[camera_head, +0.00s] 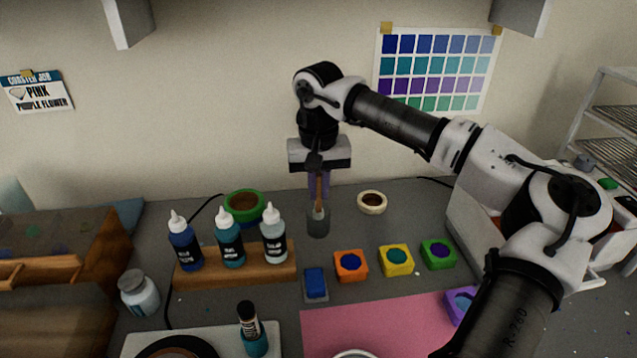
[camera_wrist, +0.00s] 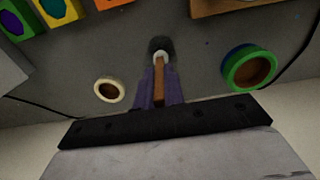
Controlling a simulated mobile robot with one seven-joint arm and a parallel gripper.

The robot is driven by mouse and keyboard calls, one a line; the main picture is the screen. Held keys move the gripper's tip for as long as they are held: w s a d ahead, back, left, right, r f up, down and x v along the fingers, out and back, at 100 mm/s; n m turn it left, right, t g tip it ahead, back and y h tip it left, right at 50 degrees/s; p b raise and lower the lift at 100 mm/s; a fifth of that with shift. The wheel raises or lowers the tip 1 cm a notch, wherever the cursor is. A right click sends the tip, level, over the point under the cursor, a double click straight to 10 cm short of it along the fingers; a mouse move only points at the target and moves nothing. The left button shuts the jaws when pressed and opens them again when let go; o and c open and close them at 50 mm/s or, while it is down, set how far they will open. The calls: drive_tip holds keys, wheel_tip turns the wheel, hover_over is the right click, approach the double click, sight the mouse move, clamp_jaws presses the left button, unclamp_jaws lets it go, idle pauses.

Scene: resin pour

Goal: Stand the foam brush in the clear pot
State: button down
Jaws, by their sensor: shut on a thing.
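My gripper (camera_head: 319,186) points down at the back of the table, its purple fingers shut on the wooden handle of the foam brush (camera_head: 319,194). The brush is close to upright. The small grey see-through pot (camera_head: 318,228) stands right below, and the brush's lower end overlaps its mouth in the head view. In the wrist view the brush handle (camera_wrist: 159,82) runs between the fingers (camera_wrist: 159,92) towards a pale end at the dark pot (camera_wrist: 160,44). I cannot tell how deep the brush sits or whether it touches the bottom.
A green tape roll (camera_head: 244,206) and a cream tape roll (camera_head: 372,202) flank the pot. Three bottles stand in a wooden rack (camera_head: 235,270) to the front left. Several coloured moulds, including an orange one (camera_head: 350,266), sit in front. A pink mat (camera_head: 375,330) lies nearer.

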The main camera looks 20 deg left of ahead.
drive_tip(key=shift+f, duration=0.5)
drive_tip(key=c, duration=1.4)
unclamp_jaws()
wheel_tip(320, 180, up, 14)
drive_tip(key=b, duration=0.2)
drive_tip(key=shift+f, duration=0.1)
